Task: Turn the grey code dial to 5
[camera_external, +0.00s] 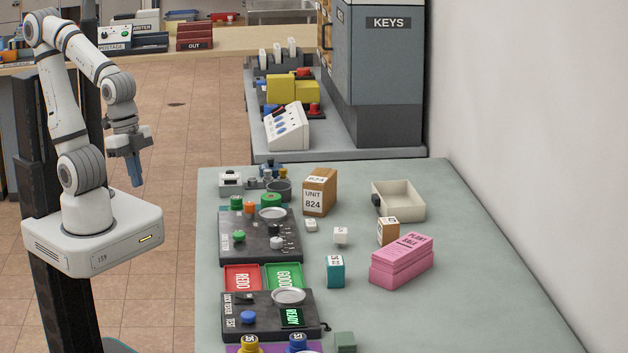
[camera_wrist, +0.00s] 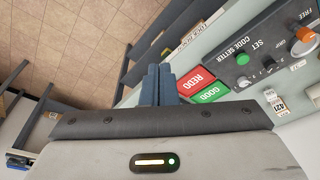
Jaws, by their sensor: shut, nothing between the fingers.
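The dark code setter panel (camera_external: 258,252) lies on the left part of the grey-green table. It carries a green button (camera_external: 239,236) and small knobs, including a pale grey one (camera_external: 277,242) that looks like the code dial. The panel (camera_wrist: 225,75) also shows in the wrist view, with its lettering, green button (camera_wrist: 242,59) and small dials (camera_wrist: 245,82). The dial's setting is too small to read. My gripper (camera_external: 137,180) is shut and empty, pointing down beyond the table's left edge, apart from the panel. Its blue fingers (camera_wrist: 158,85) show together in the wrist view.
Red REDO (camera_external: 242,278) and green GOOD (camera_external: 284,276) trays lie beside the panel. A second dark panel (camera_external: 262,328) is in front of them. A brown box (camera_external: 320,192), pink stack (camera_external: 402,260) and teal box (camera_external: 335,271) stand to the right. The table's right front is clear.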

